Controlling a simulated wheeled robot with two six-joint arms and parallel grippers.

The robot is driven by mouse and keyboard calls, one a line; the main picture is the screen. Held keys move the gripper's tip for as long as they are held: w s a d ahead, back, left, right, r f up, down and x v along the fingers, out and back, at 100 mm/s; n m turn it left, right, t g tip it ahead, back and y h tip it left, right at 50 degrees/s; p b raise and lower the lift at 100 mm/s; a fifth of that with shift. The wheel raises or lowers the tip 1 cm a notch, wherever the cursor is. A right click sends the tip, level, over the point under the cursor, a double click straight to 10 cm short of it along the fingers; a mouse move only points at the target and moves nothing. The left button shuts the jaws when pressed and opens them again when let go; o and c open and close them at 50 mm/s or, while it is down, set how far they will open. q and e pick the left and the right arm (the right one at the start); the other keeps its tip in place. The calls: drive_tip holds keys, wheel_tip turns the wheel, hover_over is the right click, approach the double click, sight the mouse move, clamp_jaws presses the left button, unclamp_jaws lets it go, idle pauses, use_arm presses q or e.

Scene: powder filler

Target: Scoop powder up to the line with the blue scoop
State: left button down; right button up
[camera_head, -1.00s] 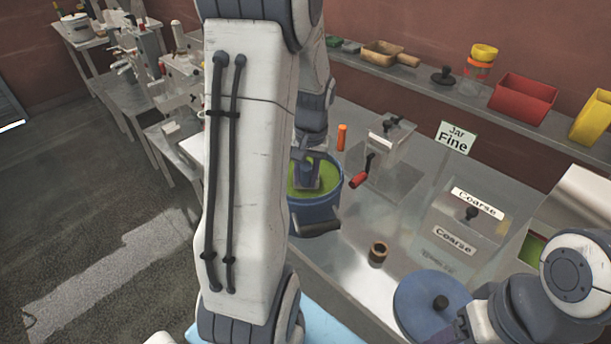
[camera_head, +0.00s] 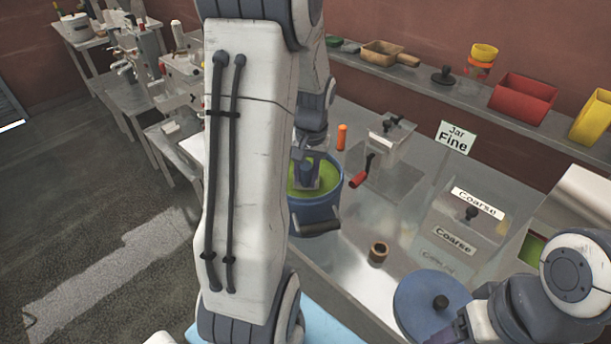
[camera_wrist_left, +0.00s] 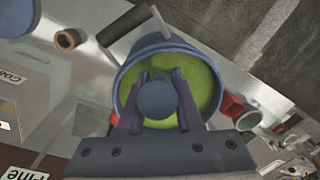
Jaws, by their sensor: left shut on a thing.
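A blue pot (camera_head: 318,213) with a dark side handle stands on the metal bench and holds yellow-green powder (camera_head: 328,178). My left gripper (camera_head: 306,178) points down inside the pot's mouth. In the left wrist view, its two dark fingers (camera_wrist_left: 156,108) are shut on a round blue piece, seen end-on, which looks like the blue scoop (camera_wrist_left: 157,99). Powder (camera_wrist_left: 198,80) shows around it. The scoop's bowl, its fill and any line are hidden. My right arm shows at the lower right, but its fingers cannot be made out.
A blue lid (camera_head: 415,300) with a black knob lies near the right arm. A small brown ring (camera_head: 378,253), an orange cylinder (camera_head: 341,136), a cranked clear box (camera_head: 390,140) and a "Coarse" box (camera_head: 465,220) stand on the bench. A shelf (camera_head: 440,92) runs behind.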

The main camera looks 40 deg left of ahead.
use_arm(q)
wheel_tip(320, 180, up, 9)
drive_tip(key=p, duration=0.7)
drive_tip(key=shift+f+p, duration=0.2)
drive_tip(key=shift+p, duration=0.1)
drive_tip(key=shift+f, duration=0.1)
